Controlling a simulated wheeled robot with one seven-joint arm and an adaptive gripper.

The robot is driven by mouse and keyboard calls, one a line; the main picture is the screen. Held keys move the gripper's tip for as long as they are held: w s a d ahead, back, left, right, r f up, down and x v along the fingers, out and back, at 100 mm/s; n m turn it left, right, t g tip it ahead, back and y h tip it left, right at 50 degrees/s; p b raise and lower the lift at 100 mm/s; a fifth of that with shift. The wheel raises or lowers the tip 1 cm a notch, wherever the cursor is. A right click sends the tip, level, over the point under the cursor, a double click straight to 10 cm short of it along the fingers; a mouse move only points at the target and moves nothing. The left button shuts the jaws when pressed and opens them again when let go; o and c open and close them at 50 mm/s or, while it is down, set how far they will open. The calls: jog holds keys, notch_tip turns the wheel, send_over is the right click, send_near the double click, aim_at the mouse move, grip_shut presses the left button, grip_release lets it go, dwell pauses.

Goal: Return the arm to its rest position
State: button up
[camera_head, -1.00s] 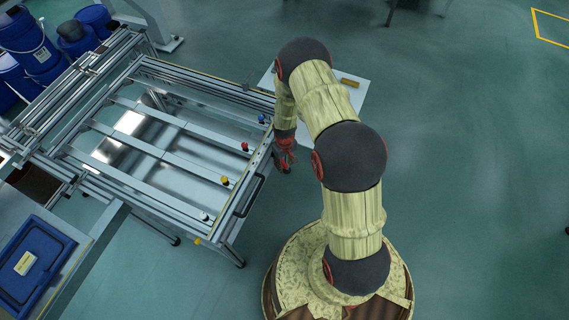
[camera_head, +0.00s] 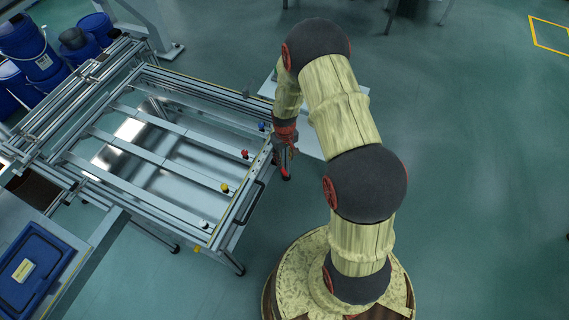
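My arm rises from my round base at the lower right, bends at the dark upper joint and hangs down toward the panel fixture. My gripper (camera_head: 286,172) points down just off the right edge of the panel fixture (camera_head: 240,213). It is small and partly dark in this view. I cannot tell whether its fingers are open or shut, and no held object shows clearly. The fixture's right side carries a blue knob (camera_head: 262,126), a red knob (camera_head: 245,154), a yellow knob (camera_head: 224,188) and a white knob (camera_head: 204,224).
A pale table (camera_head: 310,143) stands behind my arm. A black handle (camera_head: 250,203) juts from the fixture's right edge close to my gripper. The floor at right is clear.

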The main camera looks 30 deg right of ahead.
jog(key=shift+r, duration=0.5)
jog(key=s+a+g, duration=0.1)
jog(key=s+g, duration=0.1)
jog(key=s, duration=0.4)
jog(key=s+a+r+t, duration=0.2)
jog(key=s+r, duration=0.3)
jog(key=r, duration=1)
jog(key=s+a+r+t, duration=0.3)
jog(key=s+r, duration=0.3)
jog(key=r, duration=0.9)
jog(key=s+a+r+t, duration=0.2)
jog(key=s+a+r, duration=0.2)
jog(key=r, duration=1.1)
jog(key=shift+s+a+r+t, duration=0.3)
jog(key=shift+s+a+r, duration=0.1)
jog(key=shift+s, duration=0.3)
